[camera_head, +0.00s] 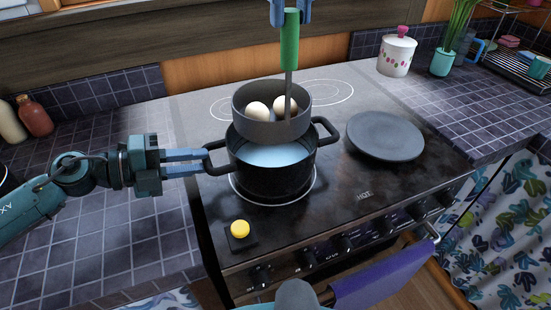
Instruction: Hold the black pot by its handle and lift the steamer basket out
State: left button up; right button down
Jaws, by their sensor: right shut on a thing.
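The black pot (270,183) stands on the front left burner, with pale bluish liquid (272,156) showing inside. The grey steamer basket (262,127) holds two white eggs (258,111) and is above the liquid, its lower part overlapping the pot's back rim in view. Its upright green handle (290,40) rises to my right gripper (291,12) at the top edge, which is shut on it; part of this gripper is out of frame. My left gripper (205,162) is at the pot's left handle, its two fingers apart with a gap between them.
A dark grey round plate or lid (385,135) lies on the stove right of the pot. A yellow knob-like thing (240,229) sits at the front left. A white lidded jar (397,55) and potted plant (443,62) stand at the back right. The left counter is mostly clear.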

pick_arm(q)
jog(key=o, duration=0.4)
jog(key=shift+c, duration=0.2)
jog(key=v, duration=0.7)
jog(key=shift+s+a+f, duration=0.1)
jog(key=shift+s+a, duration=0.05)
jog(key=shift+a, duration=0.15)
jog(key=shift+v, duration=2.2)
